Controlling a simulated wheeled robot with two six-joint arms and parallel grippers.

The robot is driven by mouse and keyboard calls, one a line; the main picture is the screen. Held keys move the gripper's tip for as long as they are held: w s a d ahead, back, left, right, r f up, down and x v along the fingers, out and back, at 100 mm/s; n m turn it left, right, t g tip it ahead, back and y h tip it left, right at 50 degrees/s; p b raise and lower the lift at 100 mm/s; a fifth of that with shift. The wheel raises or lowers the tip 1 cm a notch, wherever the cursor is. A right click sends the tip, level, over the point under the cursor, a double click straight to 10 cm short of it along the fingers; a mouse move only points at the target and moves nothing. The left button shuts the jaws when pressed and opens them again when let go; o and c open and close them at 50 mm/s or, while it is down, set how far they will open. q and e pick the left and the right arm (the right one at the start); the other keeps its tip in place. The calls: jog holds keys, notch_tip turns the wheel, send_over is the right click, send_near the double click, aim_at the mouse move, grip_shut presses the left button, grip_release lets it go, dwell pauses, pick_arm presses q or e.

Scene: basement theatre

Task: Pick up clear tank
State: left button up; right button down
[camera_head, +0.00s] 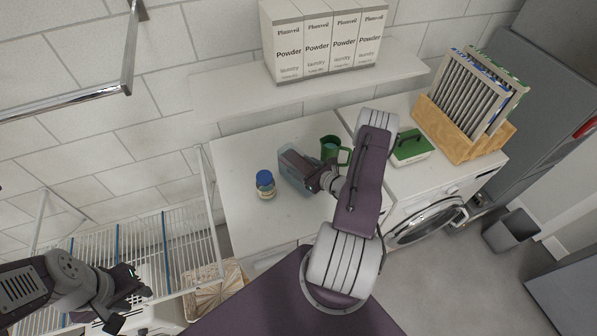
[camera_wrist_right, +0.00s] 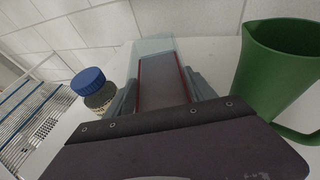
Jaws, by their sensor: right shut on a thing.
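The clear tank (camera_head: 292,180) is a see-through, bluish box on the white counter top. It also shows in the right wrist view (camera_wrist_right: 153,46), straight in front of the gripper. My right gripper (camera_head: 297,165) reaches down at the tank and is shut on it; the gripper and arm hide part of the tank. I cannot tell whether the tank is lifted off the counter. My left gripper (camera_head: 128,298) hangs at the lower left, away from the tank, with its fingers apart and nothing between them.
A blue-lidded jar (camera_head: 265,184) stands left of the tank and a green mug (camera_head: 331,148) right of it. A green box (camera_head: 411,147) and a wooden rack (camera_head: 450,134) stand further right. A shelf (camera_head: 225,93) with powder boxes overhangs behind. A wire rack (camera_head: 140,245) is at left.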

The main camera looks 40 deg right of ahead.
jog(key=shift+r, duration=0.2)
jog(key=s+d+r+b, duration=0.3)
jog(key=s+r, duration=0.7)
jog(key=s, duration=0.1)
jog(key=shift+d+r, duration=0.2)
jog(key=shift+r, duration=0.15)
dwell(0.7)
